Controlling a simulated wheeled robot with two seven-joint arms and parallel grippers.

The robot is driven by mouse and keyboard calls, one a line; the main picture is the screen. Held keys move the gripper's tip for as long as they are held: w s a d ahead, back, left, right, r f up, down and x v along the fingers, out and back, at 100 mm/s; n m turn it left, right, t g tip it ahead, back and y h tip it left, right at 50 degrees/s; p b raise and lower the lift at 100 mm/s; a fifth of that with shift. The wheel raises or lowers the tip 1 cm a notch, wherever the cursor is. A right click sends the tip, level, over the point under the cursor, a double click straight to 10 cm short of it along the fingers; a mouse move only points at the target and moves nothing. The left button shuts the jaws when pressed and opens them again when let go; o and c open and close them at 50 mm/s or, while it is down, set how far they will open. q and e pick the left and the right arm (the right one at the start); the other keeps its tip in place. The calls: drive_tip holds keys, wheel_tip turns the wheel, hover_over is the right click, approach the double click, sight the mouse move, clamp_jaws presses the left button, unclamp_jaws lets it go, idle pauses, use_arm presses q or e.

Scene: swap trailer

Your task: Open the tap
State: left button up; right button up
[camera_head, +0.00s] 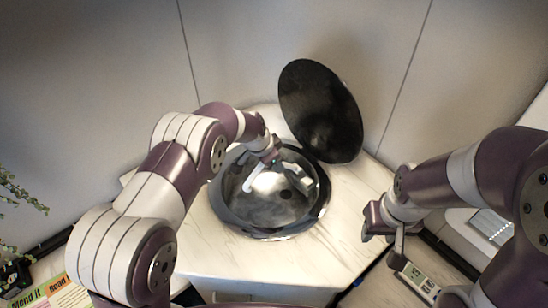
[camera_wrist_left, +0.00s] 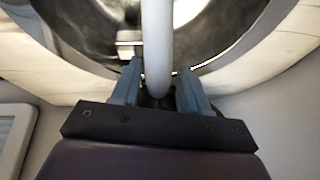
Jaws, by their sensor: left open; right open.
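The tap is a white rod (camera_wrist_left: 157,45) in the left wrist view, running down between the fingers of my left gripper (camera_wrist_left: 158,92). The fingers are open, one on each side of its lower end; whether they touch it I cannot tell. In the head view, the white tap (camera_head: 252,182) shows over the round metal sink (camera_head: 238,207), and my left arm reaches across to it, partly hiding it. My right gripper (camera_head: 397,252) is open, low at the right, away from the sink.
A dark round lid (camera_head: 320,110) stands raised behind the sink. The pale marble counter (camera_head: 235,258) is clear in front. A small labelled box (camera_head: 420,280) lies near my right gripper. A booklet (camera_head: 60,295) and a plant (camera_head: 15,205) are at the left. Walls close off the back.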

use_arm(q)
drive_tip(key=shift+d+f, duration=0.35)
drive_tip(key=shift+f, duration=0.1)
drive_tip(key=shift+a+f, duration=0.1)
drive_tip(key=shift+w, duration=0.1)
clamp_jaws()
drive_tip(key=p, duration=0.1)
drive_tip(key=r+p, duration=0.1)
drive_tip(key=d+r+p, duration=0.1)
drive_tip(key=shift+w+g+y+p, duration=0.3)
drive_tip(key=shift+w+p, duration=0.05)
drive_tip(key=shift+w+d+r+g+y+p, duration=0.2)
drive_tip(key=shift+w+d+g+y+p, duration=0.05)
drive_tip(key=shift+w+d+g+y, duration=0.25)
drive_tip(key=shift+w+d+r+g+y+p, duration=0.15)
drive_tip(key=shift+w+d+g+y+p, duration=0.2)
drive_tip(key=shift+w+d, duration=0.2)
drive_tip(key=shift+w+d+r+y, duration=0.1)
drive_tip(key=shift+w+y, duration=0.05)
drive_tip(key=shift+y, duration=0.1)
drive_tip(key=shift+w+g, duration=0.1)
drive_tip(key=shift+g, duration=0.15)
